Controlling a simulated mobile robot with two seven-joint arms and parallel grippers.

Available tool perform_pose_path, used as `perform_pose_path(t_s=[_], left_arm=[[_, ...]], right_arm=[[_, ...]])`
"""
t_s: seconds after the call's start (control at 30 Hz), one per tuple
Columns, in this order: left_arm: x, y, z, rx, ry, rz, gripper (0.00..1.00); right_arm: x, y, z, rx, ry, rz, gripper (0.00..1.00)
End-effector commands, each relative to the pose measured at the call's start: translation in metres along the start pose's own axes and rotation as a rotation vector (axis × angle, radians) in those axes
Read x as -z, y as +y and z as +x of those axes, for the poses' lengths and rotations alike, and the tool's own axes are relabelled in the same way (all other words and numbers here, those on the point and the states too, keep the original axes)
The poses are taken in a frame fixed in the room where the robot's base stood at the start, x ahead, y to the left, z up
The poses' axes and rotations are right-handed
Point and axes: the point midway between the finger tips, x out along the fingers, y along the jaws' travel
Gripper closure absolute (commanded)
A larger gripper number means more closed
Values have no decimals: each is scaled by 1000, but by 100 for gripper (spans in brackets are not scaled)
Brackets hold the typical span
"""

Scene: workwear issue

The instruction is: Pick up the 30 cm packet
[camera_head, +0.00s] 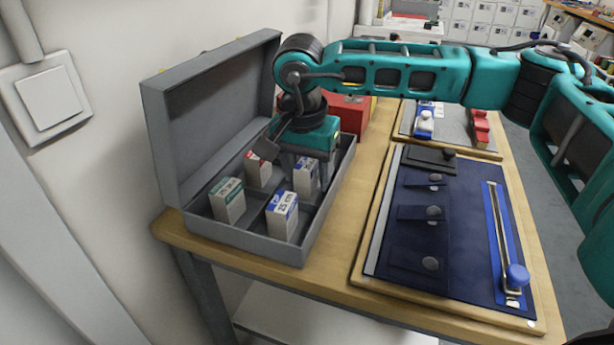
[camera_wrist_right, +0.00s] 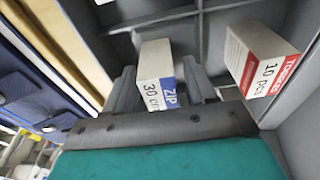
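The 30 cm packet (camera_wrist_right: 154,70) is a white box with a blue ZIP band. It stands between the two fingers of my right gripper (camera_wrist_right: 162,85) in the right wrist view. The fingers flank it closely, and a narrow gap seems to show on its right side, so the gripper looks open around it. In the head view my right gripper (camera_head: 307,165) points down into the grey case, and the packet (camera_head: 304,178) shows partly below it. My left gripper is not in view.
The open grey case (camera_head: 246,244) has dividers and a raised lid (camera_head: 215,105). A 25 cm packet (camera_head: 282,216), a green-marked packet (camera_head: 228,201) and a red-marked 10 pcs packet (camera_wrist_right: 258,62) stand nearby. A blue mat (camera_head: 400,235) lies right of the case.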

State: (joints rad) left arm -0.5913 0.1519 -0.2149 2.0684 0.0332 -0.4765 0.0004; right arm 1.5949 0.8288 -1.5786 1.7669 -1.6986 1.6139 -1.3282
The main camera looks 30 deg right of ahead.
Motion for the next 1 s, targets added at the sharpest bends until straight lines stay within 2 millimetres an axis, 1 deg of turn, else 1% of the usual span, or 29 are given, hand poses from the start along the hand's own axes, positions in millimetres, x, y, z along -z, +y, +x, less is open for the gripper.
perform_pose_path(t_s=[0.03, 0.07, 0.4, 0.5, 0.77, 0.87, 0.97, 1.0], left_arm=[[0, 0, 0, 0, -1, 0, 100], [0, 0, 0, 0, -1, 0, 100], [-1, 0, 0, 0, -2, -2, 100], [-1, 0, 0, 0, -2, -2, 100], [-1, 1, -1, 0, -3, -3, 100], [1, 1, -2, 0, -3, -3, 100], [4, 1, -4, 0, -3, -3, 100], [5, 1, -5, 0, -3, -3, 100]], right_arm=[[0, 0, 0, 0, 0, 0, 50], [0, 0, 0, 0, 0, 0, 53], [0, 0, 0, 0, 0, 0, 85], [0, 0, -1, 1, 0, 0, 94], [0, 0, -4, 2, 0, 0, 94], [2, -1, -14, 3, 1, 1, 94], [5, -1, -33, 5, 1, 1, 94], [7, -1, -43, 5, 2, 1, 94]])
